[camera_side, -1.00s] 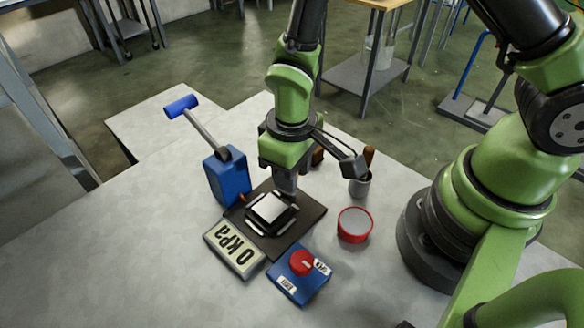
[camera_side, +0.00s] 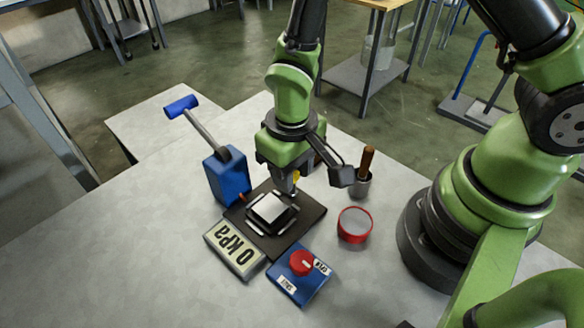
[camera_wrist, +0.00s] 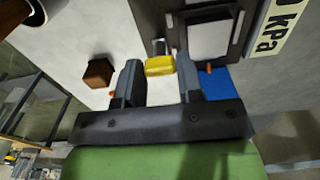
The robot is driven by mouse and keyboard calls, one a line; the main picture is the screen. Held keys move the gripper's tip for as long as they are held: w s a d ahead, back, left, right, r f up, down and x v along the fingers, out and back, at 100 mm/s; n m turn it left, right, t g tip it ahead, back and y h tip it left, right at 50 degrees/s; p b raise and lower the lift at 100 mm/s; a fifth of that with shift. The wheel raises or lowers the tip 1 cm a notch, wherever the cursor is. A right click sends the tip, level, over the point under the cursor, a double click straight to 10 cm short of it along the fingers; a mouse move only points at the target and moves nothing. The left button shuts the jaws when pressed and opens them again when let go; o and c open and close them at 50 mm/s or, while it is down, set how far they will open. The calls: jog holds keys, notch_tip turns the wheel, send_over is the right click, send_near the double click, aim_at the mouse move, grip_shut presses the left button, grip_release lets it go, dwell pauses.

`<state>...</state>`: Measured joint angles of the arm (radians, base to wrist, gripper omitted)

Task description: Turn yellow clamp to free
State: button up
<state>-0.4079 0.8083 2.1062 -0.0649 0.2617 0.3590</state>
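The yellow clamp (camera_side: 296,177) shows as a small patch beside my gripper in the side view, at the back edge of the dark base plate (camera_side: 298,222). In the wrist view the yellow clamp (camera_wrist: 160,66) is a small block between my fingertips, with a gap on each side. My gripper (camera_wrist: 158,68) is open, and its two dark fingers are apart around the clamp. In the side view my gripper (camera_side: 285,184) points down behind the pale square block (camera_side: 269,207) on the plate, and partly hides the clamp.
A blue hand pump (camera_side: 228,178) stands left of the plate. A 0 kPa display (camera_side: 234,249) and a blue box with a red knob (camera_side: 302,262) lie in front. A red-rimmed round dish (camera_side: 355,225) and a grey cup with a brown-handled tool (camera_side: 361,186) are at right.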

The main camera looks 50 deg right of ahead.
jog(key=o, duration=0.3)
jog(key=shift+o, duration=0.2)
notch_tip(320, 180, up, 10)
dwell(0.3)
jog(key=s+d+r+m+t+y, duration=0.1)
jog(key=s+d+r+m+t, duration=0.1)
jog(key=r, duration=0.6)
jog(key=s+d+r+m+t+y, duration=0.1)
jog(key=s+d+r+t, duration=0.4)
jog(key=s+d+r, duration=0.1)
jog(key=s+r, duration=0.1)
jog(key=s, duration=0.1)
jog(key=shift+s+r+m, duration=0.35)
jog(key=shift+r+m, duration=0.05)
